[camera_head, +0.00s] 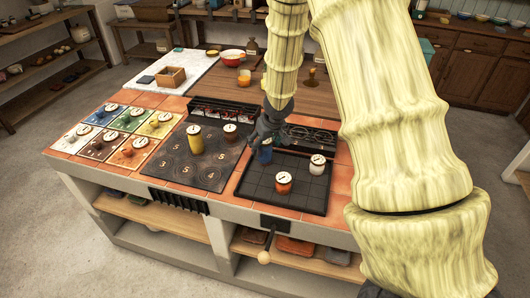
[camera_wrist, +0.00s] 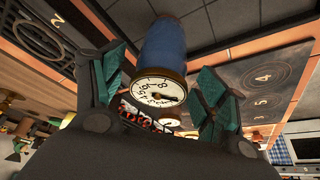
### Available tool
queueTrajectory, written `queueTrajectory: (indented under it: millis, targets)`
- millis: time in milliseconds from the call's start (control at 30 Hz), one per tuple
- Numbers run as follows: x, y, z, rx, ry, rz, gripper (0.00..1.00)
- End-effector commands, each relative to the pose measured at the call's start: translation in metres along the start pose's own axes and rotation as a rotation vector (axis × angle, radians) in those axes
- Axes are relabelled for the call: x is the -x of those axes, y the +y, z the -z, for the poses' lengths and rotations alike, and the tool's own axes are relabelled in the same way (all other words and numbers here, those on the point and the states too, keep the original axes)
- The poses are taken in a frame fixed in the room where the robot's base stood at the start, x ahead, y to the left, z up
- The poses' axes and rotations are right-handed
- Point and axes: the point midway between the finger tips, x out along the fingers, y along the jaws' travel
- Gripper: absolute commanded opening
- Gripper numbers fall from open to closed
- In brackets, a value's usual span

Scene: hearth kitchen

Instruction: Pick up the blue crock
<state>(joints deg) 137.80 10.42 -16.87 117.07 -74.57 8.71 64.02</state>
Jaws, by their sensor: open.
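The blue crock (camera_head: 265,156) stands at the back left of the black gridded tray (camera_head: 262,196). My gripper (camera_head: 266,138) is right over it and hides its top in the head view. In the wrist view, the crock (camera_wrist: 166,45) shows its blue side and a pale lid with a numbered dial. My gripper (camera_wrist: 161,66) is open there, with one green-padded finger on each side of the crock. I cannot tell whether either finger touches it.
An orange crock (camera_head: 284,182) and a white crock (camera_head: 317,164) stand on the same tray. A yellow crock (camera_head: 194,138) and a dark brown crock (camera_head: 230,132) stand on the black numbered board to the left. Several crocks on coloured tiles stand farther left.

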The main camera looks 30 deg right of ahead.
Motion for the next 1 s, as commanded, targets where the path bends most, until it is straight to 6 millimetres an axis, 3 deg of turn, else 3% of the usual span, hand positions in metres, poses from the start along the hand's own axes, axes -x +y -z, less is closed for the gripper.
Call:
queueTrajectory:
  millis: [433, 867, 1000]
  targets:
    - [-0.043, 0.001, -0.006, 0.001, -0.002, -0.001, 0.73]
    - [-0.05, 0.001, -0.005, 0.0, 0.0, 0.0, 0.73]
    - [-0.05, 0.001, -0.005, 0.0, 0.0, 0.0, 0.47]
